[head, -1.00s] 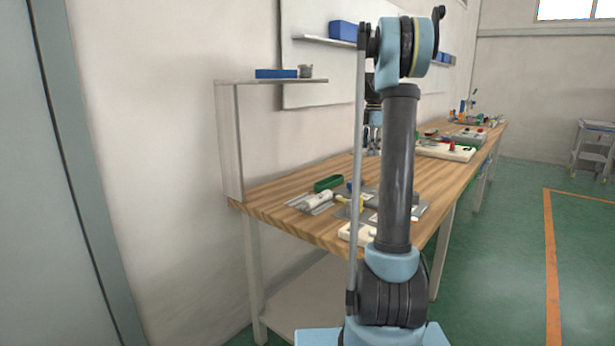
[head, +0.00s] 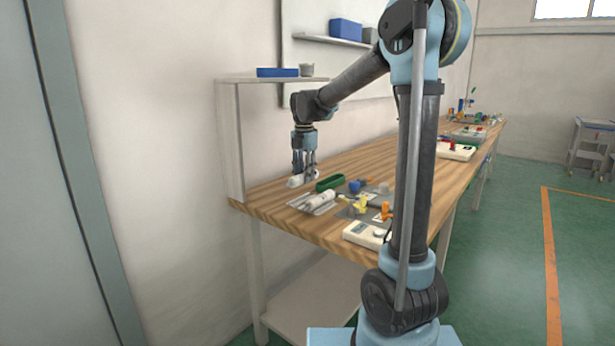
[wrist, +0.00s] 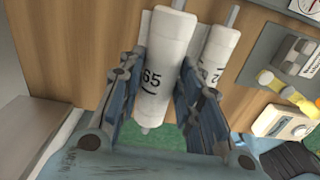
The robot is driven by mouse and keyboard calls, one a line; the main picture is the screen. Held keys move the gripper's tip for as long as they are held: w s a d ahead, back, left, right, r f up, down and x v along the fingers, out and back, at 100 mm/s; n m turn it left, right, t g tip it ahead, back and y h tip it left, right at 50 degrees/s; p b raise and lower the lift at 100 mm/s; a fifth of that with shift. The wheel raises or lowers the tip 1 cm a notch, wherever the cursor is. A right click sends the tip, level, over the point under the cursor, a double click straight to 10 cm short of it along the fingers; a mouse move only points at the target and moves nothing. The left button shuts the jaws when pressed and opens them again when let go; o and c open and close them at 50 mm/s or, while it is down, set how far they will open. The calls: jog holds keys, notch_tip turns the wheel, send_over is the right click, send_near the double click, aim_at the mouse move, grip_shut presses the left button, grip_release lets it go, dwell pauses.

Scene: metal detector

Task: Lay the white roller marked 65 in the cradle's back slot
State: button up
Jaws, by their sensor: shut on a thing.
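My gripper (head: 304,168) is shut on the white roller marked 65 (wrist: 160,65). In the wrist view the roller lies lengthwise between the two fingers, its black 65 facing the camera. In the head view the held roller (head: 296,181) shows under the fingers, behind the cradle's near part. The grey cradle (head: 325,208) lies near the left end of the bench with a second white roller (head: 318,199) in it. In the wrist view this second roller (wrist: 217,58) is right of the held one, its marking partly hidden. The back slot is not clearly seen.
A green open tray (head: 330,182) is close right of the held roller. A grey mat with yellow, blue and orange pieces (head: 362,203) and a white device (head: 365,234) are further right. A shelf post (head: 235,145) stands at the left end.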

jog(key=shift+s+a+f, duration=0.2)
jog(key=shift+s+a, duration=0.05)
jog(key=shift+s, duration=0.1)
jog(key=shift+f, duration=2.35)
jog(key=shift+f, duration=0.45)
dwell(0.3)
jog(key=o, duration=1)
jog(key=shift+o, duration=1.3)
jog(key=shift+w, duration=0.1)
